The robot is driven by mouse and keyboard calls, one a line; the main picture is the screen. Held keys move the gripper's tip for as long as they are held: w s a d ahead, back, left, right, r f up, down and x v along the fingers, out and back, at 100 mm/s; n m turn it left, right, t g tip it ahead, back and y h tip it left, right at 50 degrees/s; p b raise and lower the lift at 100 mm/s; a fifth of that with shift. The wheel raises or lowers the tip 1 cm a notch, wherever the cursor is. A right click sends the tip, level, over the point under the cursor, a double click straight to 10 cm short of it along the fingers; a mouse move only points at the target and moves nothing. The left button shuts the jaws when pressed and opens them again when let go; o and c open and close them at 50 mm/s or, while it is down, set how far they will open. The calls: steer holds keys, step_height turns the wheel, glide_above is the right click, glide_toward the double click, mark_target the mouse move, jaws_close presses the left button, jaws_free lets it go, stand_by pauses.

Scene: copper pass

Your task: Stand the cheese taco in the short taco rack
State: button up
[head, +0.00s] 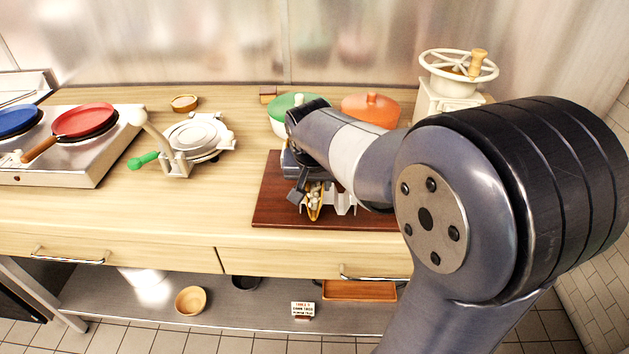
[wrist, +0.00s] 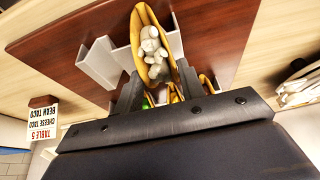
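A taco with a yellow shell and pale lumps, likely the cheese taco (head: 314,207), is at the left part of a white rack (head: 341,204) on the brown board. In the wrist view the taco (wrist: 153,45) lies between white rack walls (wrist: 98,66); whether it rests in a slot or hangs above is unclear. My gripper (wrist: 160,80) has one finger on each side of the taco's near end. I cannot tell whether they press on it. Green and red filling (wrist: 170,93) shows behind, between the fingers. My arm hides much of the rack in the head view.
The brown board (head: 270,205) lies on the wooden counter. Green (head: 285,112) and orange (head: 370,107) lidded pots stand behind. A white press with a green handle (head: 185,145) and a two-pan stove (head: 75,150) are left. An order card (wrist: 42,117) stands below.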

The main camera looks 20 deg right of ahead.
steer(key=o, duration=0.4)
steer(key=shift+o, duration=0.2)
steer(key=shift+r, duration=0.1)
steer(key=v, duration=1)
steer(key=shift+s+r, duration=0.2)
steer(key=shift+r, duration=0.05)
steer(key=shift+f, duration=0.1)
steer(key=x, duration=1)
steer(key=shift+w+p, duration=0.25)
steer(key=shift+p, duration=0.1)
steer(key=shift+r+p, duration=1)
steer(key=shift+r, duration=0.5)
steer(key=shift+f, duration=0.15)
